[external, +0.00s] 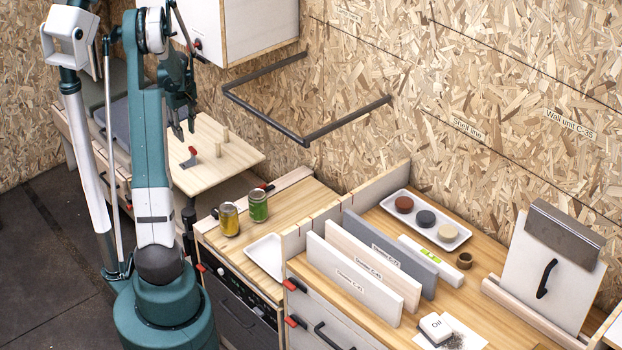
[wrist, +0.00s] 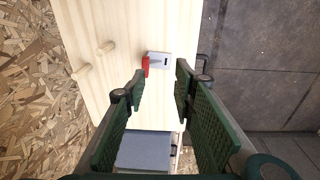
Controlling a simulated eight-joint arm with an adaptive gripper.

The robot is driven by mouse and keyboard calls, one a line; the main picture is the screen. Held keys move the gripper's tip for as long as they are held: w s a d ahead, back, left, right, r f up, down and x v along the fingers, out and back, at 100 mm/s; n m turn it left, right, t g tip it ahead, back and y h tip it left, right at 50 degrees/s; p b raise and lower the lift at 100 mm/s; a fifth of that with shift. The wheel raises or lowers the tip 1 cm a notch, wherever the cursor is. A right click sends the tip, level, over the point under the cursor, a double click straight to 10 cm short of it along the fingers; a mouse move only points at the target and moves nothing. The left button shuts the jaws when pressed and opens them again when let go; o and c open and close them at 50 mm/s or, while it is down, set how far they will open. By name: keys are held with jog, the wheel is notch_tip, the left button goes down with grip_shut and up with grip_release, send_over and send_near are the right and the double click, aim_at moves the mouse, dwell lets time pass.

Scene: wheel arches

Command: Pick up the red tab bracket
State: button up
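The red tab bracket (external: 189,158) lies on a pale wooden work surface in the external view, below my gripper (external: 183,127). In the wrist view the bracket's red tab (wrist: 146,65) stands at the left end of a light grey plate (wrist: 160,60) with a dark slot. My gripper (wrist: 160,88) is open and empty, its two green pads apart. The bracket shows just beyond the fingertips, roughly in line with the gap between them. The fingers do not appear to touch it.
Two wooden pegs (external: 221,143) stand on the work surface (external: 240,158) near the bracket. A dark wall rail (external: 265,118) juts out to the right. A blue-grey box (wrist: 145,150) shows in the wrist view.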

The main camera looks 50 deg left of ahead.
jog(key=m, duration=0.1)
send_over(193, 149)
jog(key=shift+g+h, duration=0.3)
jog(key=shift+h, duration=0.1)
notch_tip(193, 149, down, 6)
jog(key=shift+s+f, duration=0.1)
jog(key=shift+f, duration=0.15)
jog(key=shift+f+b, duration=0.35)
jog(key=shift+f, duration=0.9)
jog(key=shift+f, duration=0.1)
jog(key=shift+d+f+b, duration=0.1)
jog(key=shift+f+b, duration=0.6)
jog(key=shift+f, duration=1.85)
jog(key=shift+c, duration=0.5)
grip_shut()
